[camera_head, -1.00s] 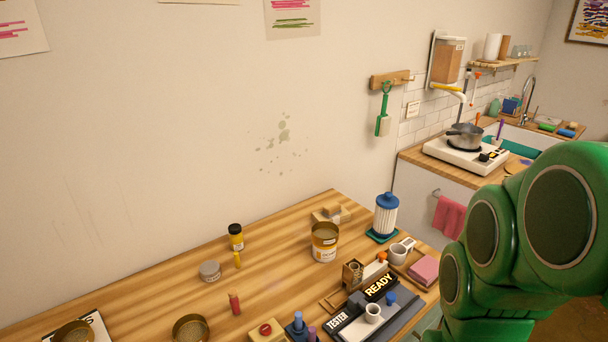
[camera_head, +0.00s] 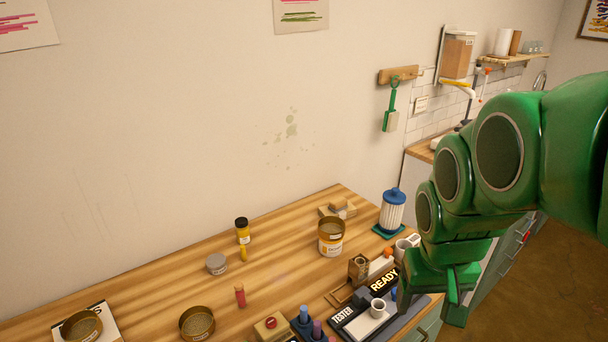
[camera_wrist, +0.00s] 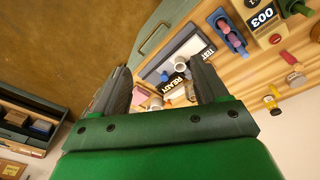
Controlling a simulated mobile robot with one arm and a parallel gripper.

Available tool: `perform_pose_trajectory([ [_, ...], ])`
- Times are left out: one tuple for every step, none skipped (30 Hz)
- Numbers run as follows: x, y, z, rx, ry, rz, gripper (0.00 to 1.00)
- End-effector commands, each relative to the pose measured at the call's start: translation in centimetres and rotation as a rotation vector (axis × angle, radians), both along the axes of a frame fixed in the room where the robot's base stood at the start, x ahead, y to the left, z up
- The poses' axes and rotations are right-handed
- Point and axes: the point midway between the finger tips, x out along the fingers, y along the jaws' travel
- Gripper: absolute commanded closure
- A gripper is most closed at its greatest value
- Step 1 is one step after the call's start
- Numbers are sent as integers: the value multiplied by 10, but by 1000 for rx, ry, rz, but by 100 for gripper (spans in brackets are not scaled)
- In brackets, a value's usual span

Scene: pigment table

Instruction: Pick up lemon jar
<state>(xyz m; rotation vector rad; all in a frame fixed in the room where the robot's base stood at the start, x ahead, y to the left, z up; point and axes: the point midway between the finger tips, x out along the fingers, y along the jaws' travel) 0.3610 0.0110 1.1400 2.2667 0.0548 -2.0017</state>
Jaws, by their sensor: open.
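The lemon jar (camera_head: 242,236) looks like a small yellow jar with a black lid. It stands upright towards the back of the wooden table, left of the middle, with a small yellow stick in front of it. A small yellow object that looks like this jar (camera_wrist: 270,102) shows at the right of the wrist view. My gripper (camera_head: 430,292) hangs above the table's right end, well to the right of the jar. In the wrist view its jaws (camera_wrist: 163,78) are apart, with nothing held between them.
A tester tray (camera_head: 352,326) with a white cup lies left of my gripper. An ochre tin (camera_head: 330,237) and a blue-lidded white canister (camera_head: 392,211) stand behind it. A grey tin (camera_head: 216,264) and a red stick (camera_head: 240,296) stand near the jar.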

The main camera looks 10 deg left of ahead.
Motion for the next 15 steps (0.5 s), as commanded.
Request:
perform_pose_trajectory([
  [20,6,-2,-2,-34,24,27],
  [33,10,-2,-2,-59,35,27],
  [50,16,-3,-1,-93,52,27],
  [62,20,-3,-1,-119,65,27],
  [75,25,-3,2,-148,77,27],
  [91,32,-3,5,-181,96,27],
  [104,38,-3,8,-209,110,27],
  [116,43,-3,13,-234,121,27],
  [131,52,-2,17,-267,140,27],
  [143,59,-1,24,-296,153,27],
  [154,66,-1,29,-321,166,27],
  [169,76,-1,39,-356,186,27],
  [179,84,-1,46,-378,201,27],
  [189,91,-2,53,-402,215,27],
  [203,103,-1,65,-437,234,27],
])
